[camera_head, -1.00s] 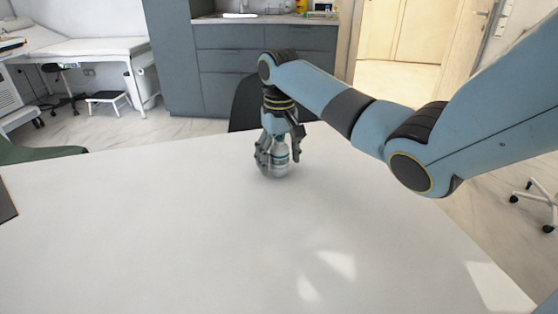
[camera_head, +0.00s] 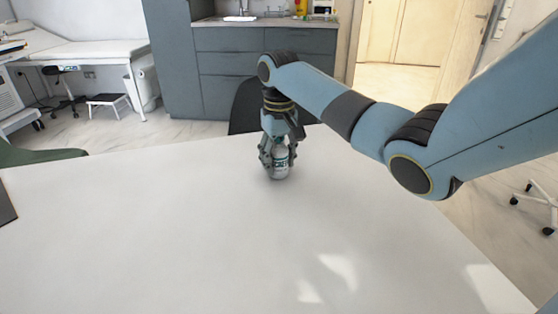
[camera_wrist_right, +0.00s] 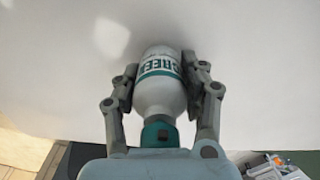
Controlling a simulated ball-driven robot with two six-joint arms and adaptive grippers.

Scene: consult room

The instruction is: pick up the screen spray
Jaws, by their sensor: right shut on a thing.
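The screen spray (camera_head: 280,168) is a small white bottle with a teal label band, near the far edge of the white table (camera_head: 200,230). My right gripper (camera_head: 279,160) comes down on it from above and is shut on it, a finger on each side. In the right wrist view the bottle (camera_wrist_right: 160,82) sits between the fingers of the right gripper (camera_wrist_right: 162,85). Its label shows large teal letters and its teal neck points toward the palm. Whether its base touches the table I cannot tell. My left gripper is not in view.
A dark chair (camera_head: 245,105) stands behind the table's far edge, close to my right gripper. A dark flat object (camera_head: 6,203) lies at the table's left edge. The rest of the tabletop is clear. Grey cabinets (camera_head: 222,68) stand farther back.

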